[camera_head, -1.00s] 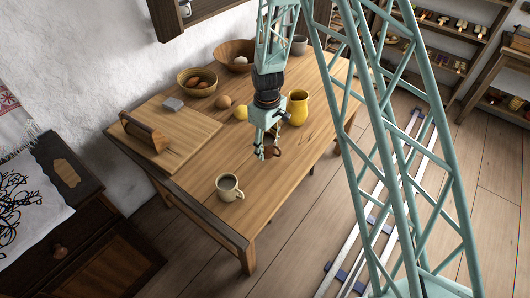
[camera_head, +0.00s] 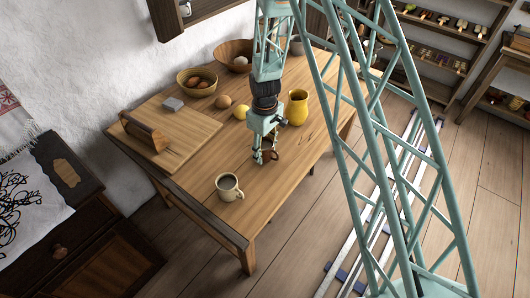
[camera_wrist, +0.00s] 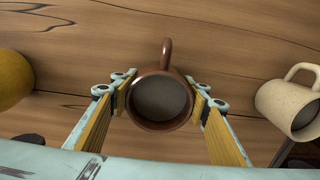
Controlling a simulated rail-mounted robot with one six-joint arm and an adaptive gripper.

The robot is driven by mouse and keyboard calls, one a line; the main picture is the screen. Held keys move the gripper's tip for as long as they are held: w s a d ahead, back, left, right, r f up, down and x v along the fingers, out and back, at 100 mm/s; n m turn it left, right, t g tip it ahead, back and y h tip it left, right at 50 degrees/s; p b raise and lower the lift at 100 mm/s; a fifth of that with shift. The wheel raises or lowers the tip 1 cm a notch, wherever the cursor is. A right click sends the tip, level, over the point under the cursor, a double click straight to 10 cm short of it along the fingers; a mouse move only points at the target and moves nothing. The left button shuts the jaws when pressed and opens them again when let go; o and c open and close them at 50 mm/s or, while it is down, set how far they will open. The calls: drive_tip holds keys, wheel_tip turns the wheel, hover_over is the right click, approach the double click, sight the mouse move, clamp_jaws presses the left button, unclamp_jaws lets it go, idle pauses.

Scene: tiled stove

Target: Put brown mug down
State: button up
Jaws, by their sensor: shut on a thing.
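The brown mug (camera_wrist: 160,100) is between the two fingers of my gripper (camera_wrist: 160,104) in the wrist view, its handle pointing to the top of that picture. It looks upright, with a greyish inside. In the head view the brown mug (camera_head: 271,155) shows beside the fingers of my gripper (camera_head: 265,157), partly hidden by them, over the wooden table (camera_head: 205,205). My gripper is shut on it. I cannot tell whether its base touches the table.
A cream mug (camera_head: 229,187) with dark contents stands nearer the front; it shows at right in the wrist view (camera_wrist: 292,100). A yellow jug (camera_head: 298,107), lemon (camera_head: 240,112), brown round item (camera_head: 223,102), bowls (camera_head: 197,81) and cutting board (camera_head: 182,133) stand farther back.

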drive_tip(key=shift+f, duration=0.3)
drive_tip(key=o, duration=1)
drive_tip(key=shift+r, duration=0.2)
wheel_tip(320, 180, up, 12)
idle(0.6)
idle(0.9)
